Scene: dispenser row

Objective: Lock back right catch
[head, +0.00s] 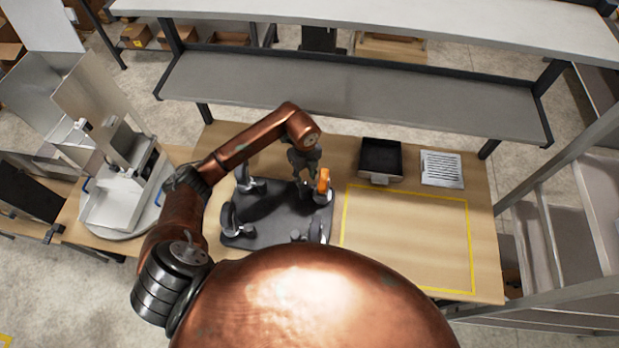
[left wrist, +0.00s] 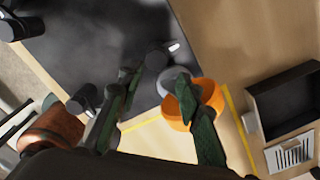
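A dark grey plate (head: 268,226) lies on the wooden table, with dark catches near its corners. The back right catch has an orange part (head: 324,182), which also shows in the left wrist view (left wrist: 180,117) beside a grey cylindrical piece (left wrist: 170,80). My left gripper (head: 308,180) points down just left of the orange part. In the left wrist view its two dark green fingers (left wrist: 157,80) stand apart. The right finger overlaps the orange part; whether it touches cannot be told. Nothing shows gripped between the fingers. My right gripper is out of view.
Other catches stand at the back left (head: 250,184), front left (head: 235,226) and front right (head: 312,234). A black bin (head: 381,160) and a slotted white plate (head: 442,169) lie to the right. A yellow-outlined area (head: 408,238) is empty. A grey shelf (head: 340,97) spans behind the table.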

